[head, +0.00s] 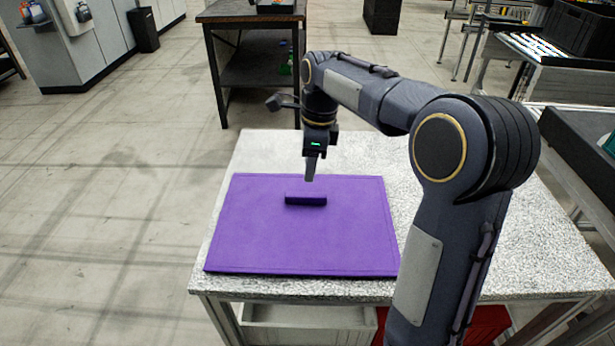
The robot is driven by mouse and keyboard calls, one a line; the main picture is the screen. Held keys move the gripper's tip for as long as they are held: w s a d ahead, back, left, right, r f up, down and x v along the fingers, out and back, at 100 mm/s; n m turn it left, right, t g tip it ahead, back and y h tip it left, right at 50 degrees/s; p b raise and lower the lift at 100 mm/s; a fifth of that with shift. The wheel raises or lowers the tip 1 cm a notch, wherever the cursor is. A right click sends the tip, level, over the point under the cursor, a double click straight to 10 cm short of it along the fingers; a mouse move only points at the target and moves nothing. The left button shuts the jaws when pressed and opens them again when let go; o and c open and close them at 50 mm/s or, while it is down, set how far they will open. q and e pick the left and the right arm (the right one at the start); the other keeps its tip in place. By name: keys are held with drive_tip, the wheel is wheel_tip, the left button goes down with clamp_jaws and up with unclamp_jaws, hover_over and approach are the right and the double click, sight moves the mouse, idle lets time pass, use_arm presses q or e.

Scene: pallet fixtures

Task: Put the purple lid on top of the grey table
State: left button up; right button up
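The purple lid (345,236) is a flat rectangular panel with a raised handle block (306,199) near its middle. It lies flat on the speckled grey table (262,152), towards the table's left and front side. My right gripper (310,178) points down just above and behind the handle block, and it appears apart from it. I see its fingers edge-on, so I cannot tell whether they are open or shut. My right arm hides the lid's front right corner and part of the table. My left gripper is not in view.
Below the tabletop are a white bin (300,322) and a red bin (487,325). A dark workbench (250,12) stands behind the table. Racks with a black crate (580,25) stand at the right. The floor at the left (100,200) is clear.

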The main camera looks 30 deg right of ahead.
drive_tip(key=s+r+n+t+y, duration=0.1)
drive_tip(key=s+r+n, duration=0.35)
drive_tip(key=s, duration=0.25)
drive_tip(key=s+a+f+n+t, duration=0.2)
drive_tip(key=s+a+f+n, duration=0.2)
drive_tip(key=s+n, duration=0.4)
drive_tip(key=s+a+f+n+t+y, duration=0.1)
drive_tip(key=s+a+f+n+t, duration=0.1)
drive_tip(key=s+a+f+n, duration=0.3)
drive_tip(key=s+n, duration=0.4)
drive_tip(key=n, duration=0.1)
drive_tip(key=shift+s+a+y, duration=0.15)
drive_tip(key=shift+s+y, duration=0.15)
drive_tip(key=shift+r+p, duration=0.1)
drive_tip(key=shift+p, duration=0.3)
wheel_tip(320, 180, up, 8)
drive_tip(key=p, duration=0.7)
drive_tip(key=shift+p, duration=0.35)
